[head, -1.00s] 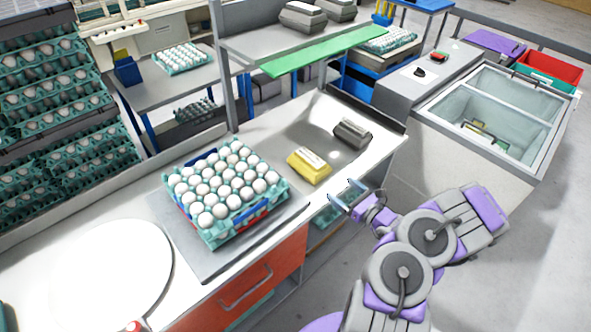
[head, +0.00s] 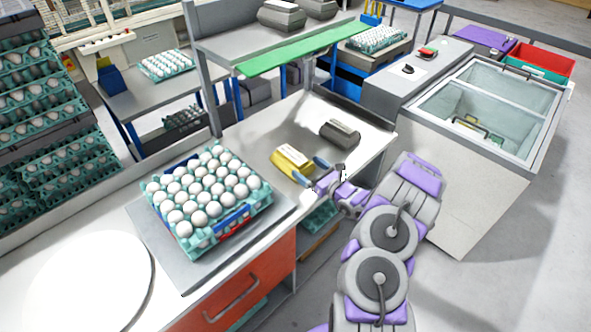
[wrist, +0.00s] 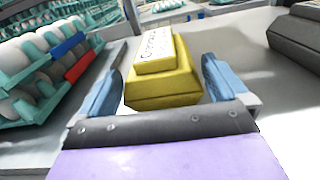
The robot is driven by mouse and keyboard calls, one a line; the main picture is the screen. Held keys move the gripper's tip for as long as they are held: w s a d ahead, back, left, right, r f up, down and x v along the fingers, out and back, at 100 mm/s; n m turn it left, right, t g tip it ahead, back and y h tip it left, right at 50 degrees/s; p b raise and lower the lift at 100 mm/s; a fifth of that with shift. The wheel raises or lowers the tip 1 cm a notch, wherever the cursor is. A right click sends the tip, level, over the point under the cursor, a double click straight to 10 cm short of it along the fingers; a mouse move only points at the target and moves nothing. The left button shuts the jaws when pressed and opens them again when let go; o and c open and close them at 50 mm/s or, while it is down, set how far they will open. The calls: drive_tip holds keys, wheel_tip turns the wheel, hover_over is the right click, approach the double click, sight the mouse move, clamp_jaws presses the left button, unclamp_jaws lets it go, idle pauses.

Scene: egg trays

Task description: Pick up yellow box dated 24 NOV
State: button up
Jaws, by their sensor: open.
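A yellow box (head: 290,163) with a white label on top lies on the counter, between the egg tray and a dark grey box. My gripper (head: 310,171) is at its near right side, fingers pointing at it. In the wrist view the yellow box (wrist: 163,80) sits between the two blue fingers of my open gripper (wrist: 165,85), with a gap to each finger. Its label carries dark writing too small and slanted to read as a date. The box's far side is hidden.
A full egg tray (head: 262,197) stands on a grey plate left of the yellow box. A dark grey box (head: 340,132) lies to the right; it also shows in the wrist view (wrist: 296,38). An open glass-topped chest (head: 490,105) stands farther right.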

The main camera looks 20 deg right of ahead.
sight(301, 169)
drive_tip(key=shift+w+f+b, duration=0.15)
drive_tip(key=shift+w, duration=0.45)
drive_tip(key=shift+w+f+b, duration=0.15)
drive_tip(key=shift+w, duration=0.4)
drive_tip(key=a, duration=0.2)
drive_tip(key=w+a, duration=0.1)
drive_tip(key=a, duration=0.1)
drive_tip(key=shift+r, duration=0.4)
drive_tip(key=d, duration=0.2)
drive_tip(key=shift+s+d+f, duration=0.15)
drive_tip(key=shift+d+f, duration=0.05)
drive_tip(key=shift+d, duration=0.15)
drive_tip(key=c, duration=0.6)
drive_tip(key=shift+d, duration=0.1)
drive_tip(key=shift+c, duration=0.5)
drive_tip(key=shift+a, duration=0.5)
drive_tip(key=c, duration=0.3)
drive_tip(key=shift+a, duration=0.5)
drive_tip(key=shift+c, duration=0.3)
drive_tip(key=shift+d+r, duration=0.1)
